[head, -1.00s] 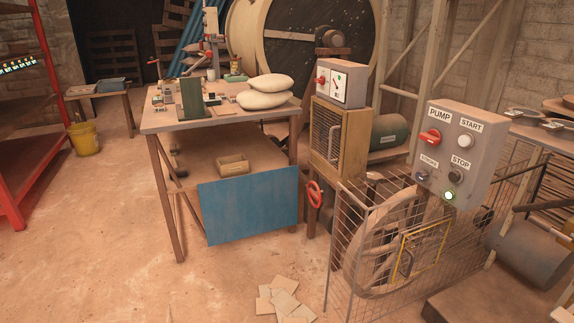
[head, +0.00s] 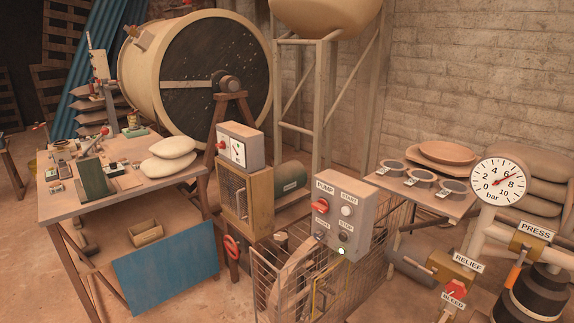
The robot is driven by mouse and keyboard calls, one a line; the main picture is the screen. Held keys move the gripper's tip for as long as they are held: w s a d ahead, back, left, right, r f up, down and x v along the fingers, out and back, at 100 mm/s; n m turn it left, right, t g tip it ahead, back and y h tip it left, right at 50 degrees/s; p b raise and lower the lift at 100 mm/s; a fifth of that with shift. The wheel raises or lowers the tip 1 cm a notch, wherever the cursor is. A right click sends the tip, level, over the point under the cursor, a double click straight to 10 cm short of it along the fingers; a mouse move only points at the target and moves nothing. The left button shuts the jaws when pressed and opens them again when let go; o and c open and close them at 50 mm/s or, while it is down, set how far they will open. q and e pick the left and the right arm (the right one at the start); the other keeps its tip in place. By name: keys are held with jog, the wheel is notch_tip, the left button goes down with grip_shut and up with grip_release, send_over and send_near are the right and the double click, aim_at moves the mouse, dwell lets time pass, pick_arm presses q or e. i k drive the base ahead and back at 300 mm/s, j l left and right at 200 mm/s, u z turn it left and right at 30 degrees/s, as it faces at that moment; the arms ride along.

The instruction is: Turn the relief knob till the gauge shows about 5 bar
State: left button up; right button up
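The round white gauge (head: 498,181), marked 0 to 10 bar, stands at the right of the head view. Its red needle points to the upper right, around the 6 to 8 side; the exact reading is too small to tell. Below it is the RELIEF label (head: 467,262) on a brass-coloured valve block (head: 449,270). A small reddish knob (head: 432,262) sticks out at the left of this block. Neither of my grippers is in view.
A BLEED label with a red handle (head: 452,295) sits just under the relief valve. The PRESS label (head: 535,231) and a dark cylinder (head: 535,296) are to the right. The PUMP control box (head: 345,210) and a wire cage (head: 270,285) stand left of the valve.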

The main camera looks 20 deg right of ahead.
aim_at(456, 289)
jog(key=z, duration=1.85)
